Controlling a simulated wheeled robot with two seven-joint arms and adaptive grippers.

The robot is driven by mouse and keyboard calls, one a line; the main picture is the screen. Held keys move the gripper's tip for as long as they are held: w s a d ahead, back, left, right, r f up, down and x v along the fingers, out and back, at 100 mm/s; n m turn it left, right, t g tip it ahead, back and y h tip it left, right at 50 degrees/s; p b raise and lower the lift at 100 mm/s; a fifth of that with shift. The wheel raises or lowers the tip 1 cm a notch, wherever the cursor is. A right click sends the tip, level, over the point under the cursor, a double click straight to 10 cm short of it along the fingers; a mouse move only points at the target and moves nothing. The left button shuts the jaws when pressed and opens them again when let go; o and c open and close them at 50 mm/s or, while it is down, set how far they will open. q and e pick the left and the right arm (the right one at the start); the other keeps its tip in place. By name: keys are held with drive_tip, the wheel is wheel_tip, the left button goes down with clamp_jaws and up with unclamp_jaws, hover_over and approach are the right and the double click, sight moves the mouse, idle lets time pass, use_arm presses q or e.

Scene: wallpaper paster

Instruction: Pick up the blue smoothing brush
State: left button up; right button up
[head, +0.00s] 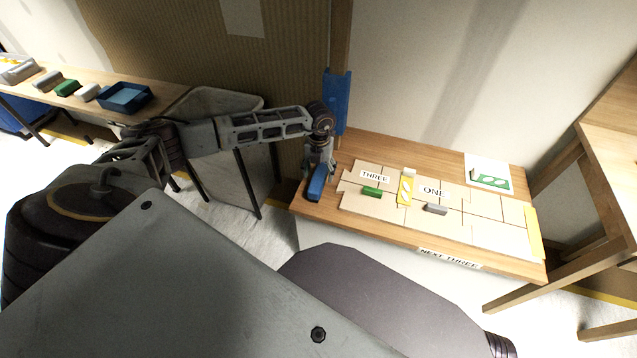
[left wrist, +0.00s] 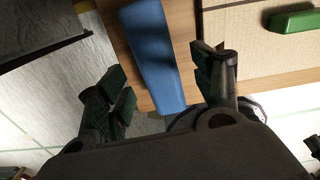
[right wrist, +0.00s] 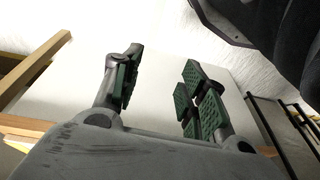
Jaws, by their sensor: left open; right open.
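The blue smoothing brush (head: 316,186) lies at the left end of the low wooden table, below my left gripper (head: 319,162). In the left wrist view the brush (left wrist: 152,50) is a long blue bar. Its near end reaches between the two open fingers of my left gripper (left wrist: 165,82), apart from the left finger and close to the right one. Whether the right finger touches it I cannot tell. My right gripper (right wrist: 163,86) is open and empty, facing a pale blank surface in the right wrist view. It is not clearly visible in the head view.
The wooden table (head: 300,208) also bears tan panels, a green block (head: 372,192), a grey block (head: 437,209) and a yellow card (head: 405,190). A blue piece (head: 337,100) hangs on the post behind. A bench with a blue tray (head: 124,97) stands far left.

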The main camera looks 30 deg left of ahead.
sight(318, 176)
use_arm(q)
wheel_tip(318, 176, down, 3)
drive_tip(key=shift+s+a+f+b, duration=0.1)
drive_tip(key=shift+b, duration=0.4)
drive_tip(key=shift+f, duration=0.7)
use_arm(e)
drive_tip(key=r, duration=0.2)
drive_tip(key=shift+a+r+t, duration=0.2)
drive_tip(key=shift+r+t, duration=0.1)
drive_tip(key=shift+r, duration=0.05)
use_arm(q)
drive_tip(key=c, duration=1.3)
use_arm(e)
drive_tip(key=shift+f, duration=0.15)
